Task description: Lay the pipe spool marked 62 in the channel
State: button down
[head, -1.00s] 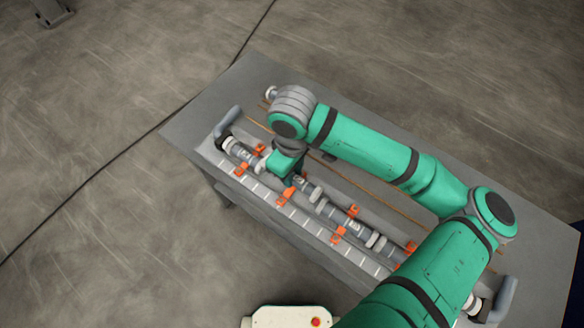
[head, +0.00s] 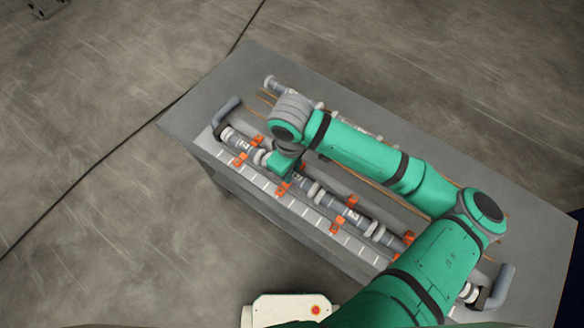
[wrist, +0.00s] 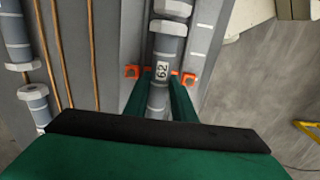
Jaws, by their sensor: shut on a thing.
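The pipe spool marked 62 (wrist: 160,85) is a grey pipe with a white number label, seen in the wrist view between my fingers. My gripper (wrist: 160,103) is shut on it. In the head view my gripper (head: 290,186) is at the long channel (head: 262,183), and the spool is mostly hidden beneath it. The spool lies in line with the other pipes in the channel, close to orange clips (wrist: 188,79). I cannot tell whether it rests fully on the channel floor.
Other grey spools (head: 352,217) with pale end collars lie along the channel, between bent end pipes (head: 228,110) and (head: 503,286). A white box with a red button (head: 316,310) stands in front.

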jog(key=shift+s+a, duration=0.1)
jog(key=c, duration=1.4)
grip_release()
notch_tip(320, 180, up, 11)
jog(key=shift+f, duration=0.1)
